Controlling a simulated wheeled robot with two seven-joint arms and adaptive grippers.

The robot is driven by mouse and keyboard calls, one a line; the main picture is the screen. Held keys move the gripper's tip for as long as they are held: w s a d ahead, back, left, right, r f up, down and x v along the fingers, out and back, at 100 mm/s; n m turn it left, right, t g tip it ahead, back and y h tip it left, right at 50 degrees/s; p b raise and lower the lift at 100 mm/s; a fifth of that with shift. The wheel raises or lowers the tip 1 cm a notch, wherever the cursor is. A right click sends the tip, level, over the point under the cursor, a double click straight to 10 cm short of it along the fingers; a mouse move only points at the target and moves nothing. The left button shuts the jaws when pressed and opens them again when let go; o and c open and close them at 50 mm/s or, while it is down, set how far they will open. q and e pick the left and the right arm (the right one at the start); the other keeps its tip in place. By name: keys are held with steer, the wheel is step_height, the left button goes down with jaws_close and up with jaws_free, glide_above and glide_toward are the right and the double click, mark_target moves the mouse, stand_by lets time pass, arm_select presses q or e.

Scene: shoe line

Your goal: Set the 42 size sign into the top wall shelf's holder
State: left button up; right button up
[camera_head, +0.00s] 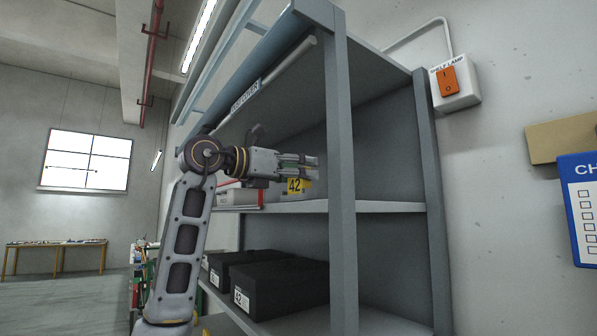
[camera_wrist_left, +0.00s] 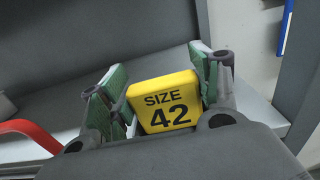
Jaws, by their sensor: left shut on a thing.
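The yellow sign reading "SIZE 42" (camera_wrist_left: 163,103) sits between the green-padded fingers of my left gripper (camera_wrist_left: 158,92) in the left wrist view, tilted slightly. In the head view my left gripper (camera_head: 312,167) reaches into the wall shelf's upper bay from the left, with the sign (camera_head: 294,186) showing just below its fingers. The gripper is shut on the sign. The sign is close above the shelf board (camera_head: 385,206); I cannot tell whether it touches anything there. I cannot make out the holder clearly. My right gripper is not in view.
A front post (camera_head: 341,130) stands just right of the gripper. A pale box with red edges (camera_head: 238,197) is on the same board, left of the sign. Black shoe boxes (camera_head: 285,290) sit below. A red band (camera_wrist_left: 30,132) shows at the left in the wrist view.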

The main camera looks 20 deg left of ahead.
arm_select(q)
steer(key=o, duration=1.2)
steer(key=shift+c, duration=0.2)
steer(key=shift+o, duration=1.3)
steer(key=shift+s+a, duration=0.15)
steer(key=shift+s, duration=0.05)
steer(key=shift+s+a, duration=0.35)
steer(key=shift+s, duration=0.05)
steer(key=b+v, duration=0.2)
steer(key=v, duration=0.7)
stand_by(0.7)
